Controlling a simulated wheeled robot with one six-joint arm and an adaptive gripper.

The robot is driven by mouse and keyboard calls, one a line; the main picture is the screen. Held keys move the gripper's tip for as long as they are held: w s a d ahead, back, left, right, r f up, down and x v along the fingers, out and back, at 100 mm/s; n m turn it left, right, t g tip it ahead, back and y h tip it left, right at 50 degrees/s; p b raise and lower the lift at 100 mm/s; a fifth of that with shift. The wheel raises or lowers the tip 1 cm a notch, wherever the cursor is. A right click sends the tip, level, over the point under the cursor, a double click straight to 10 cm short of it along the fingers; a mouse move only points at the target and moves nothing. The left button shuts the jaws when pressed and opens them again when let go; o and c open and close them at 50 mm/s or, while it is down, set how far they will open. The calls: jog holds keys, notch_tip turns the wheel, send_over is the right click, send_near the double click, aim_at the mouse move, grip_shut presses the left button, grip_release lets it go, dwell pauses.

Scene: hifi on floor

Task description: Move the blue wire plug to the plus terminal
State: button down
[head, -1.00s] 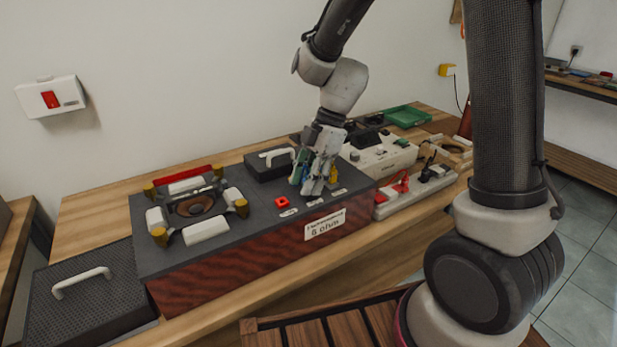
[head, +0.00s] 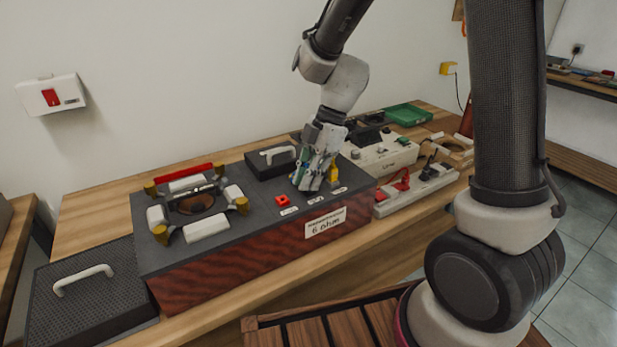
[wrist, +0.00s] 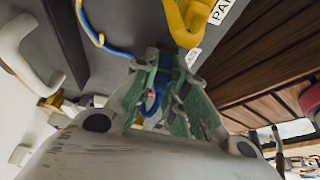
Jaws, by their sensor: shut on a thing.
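My gripper (head: 314,182) is low over the dark top of the speaker box (head: 255,222), between a red terminal (head: 282,201) and a yellow piece (head: 334,173). In the wrist view its green-padded fingers (wrist: 170,75) are closed around the blue wire plug (wrist: 155,98). A blue wire (wrist: 118,50) runs from it to the upper left. The yellow piece (wrist: 190,22) is just beyond the fingertips, beside a label partly reading "PA". The fingers hide whatever is under the plug. The small labels in the head view are unreadable, so I cannot tell which terminal is plus.
A black box with a white handle (head: 268,165) is behind my gripper. A pale instrument (head: 385,152) and a power strip (head: 418,188) with red and black plugs stand to the right. A round driver with white and yellow pieces (head: 197,203) takes up the box's left top.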

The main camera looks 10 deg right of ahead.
jog(key=shift+r, duration=0.7)
dwell(0.5)
jog(key=shift+r, duration=1.55)
jog(key=s+a+r+n, duration=0.1)
jog(key=s+a+r, duration=0.1)
jog(key=a, duration=0.5)
jog(key=shift+m, duration=0.5)
jog(key=shift+d+f, duration=0.2)
jog(key=shift+f, duration=2)
jog(key=shift+f, duration=1)
dwell(0.7)
